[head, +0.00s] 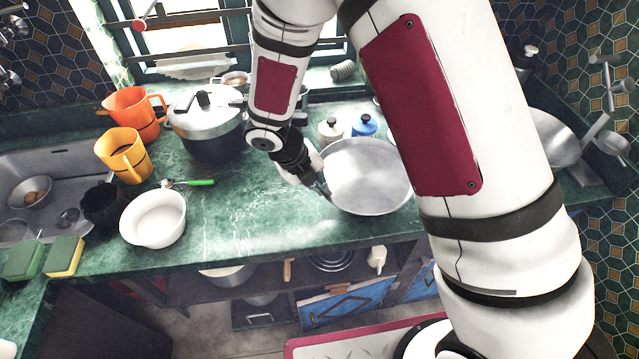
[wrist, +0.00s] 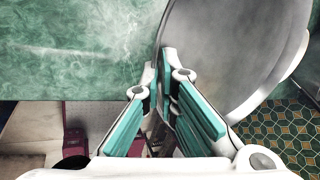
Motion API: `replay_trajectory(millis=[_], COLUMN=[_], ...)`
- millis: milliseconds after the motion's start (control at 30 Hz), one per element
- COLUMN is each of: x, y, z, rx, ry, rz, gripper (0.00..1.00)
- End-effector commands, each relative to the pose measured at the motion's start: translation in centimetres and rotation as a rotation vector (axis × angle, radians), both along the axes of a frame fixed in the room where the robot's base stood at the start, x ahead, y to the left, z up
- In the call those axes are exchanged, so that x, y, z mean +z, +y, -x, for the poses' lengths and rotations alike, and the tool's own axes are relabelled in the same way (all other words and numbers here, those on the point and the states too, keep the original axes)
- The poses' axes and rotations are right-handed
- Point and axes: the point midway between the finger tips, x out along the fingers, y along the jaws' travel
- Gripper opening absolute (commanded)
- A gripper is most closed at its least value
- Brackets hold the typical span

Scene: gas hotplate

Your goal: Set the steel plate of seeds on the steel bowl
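A large, round, shallow steel dish (head: 368,178) is at the front of the green counter in the head view. It fills the upper right of the wrist view (wrist: 228,50). Its visible surface looks bare, with no seeds seen, so I cannot tell whether it is the plate or the bowl. My gripper (head: 322,186) is at the dish's left edge. In the wrist view, its teal-padded fingers (wrist: 160,66) are close together, with the rim between the tips. A small steel bowl (head: 30,194) with something brown inside sits in the sink at the left.
A white bowl (head: 153,219), a yellow jug (head: 123,155), an orange jug (head: 136,112) and a pressure cooker (head: 206,125) stand to the left. Small lidded jars (head: 364,126) stand behind the dish. Another steel pan (head: 553,138) is at right. The front middle counter is clear.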

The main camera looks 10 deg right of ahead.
Motion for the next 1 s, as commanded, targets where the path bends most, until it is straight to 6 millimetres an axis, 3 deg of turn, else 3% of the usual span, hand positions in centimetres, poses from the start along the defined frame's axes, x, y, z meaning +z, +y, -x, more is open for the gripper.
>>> replay_trajectory(millis=[900, 1000], x=[-1.1, -1.0], y=[0.0, 0.0], z=[0.0, 0.0], rx=[0.0, -0.001], ry=[0.0, 0.0], rz=[0.0, 0.0], gripper=[0.0, 0.25])
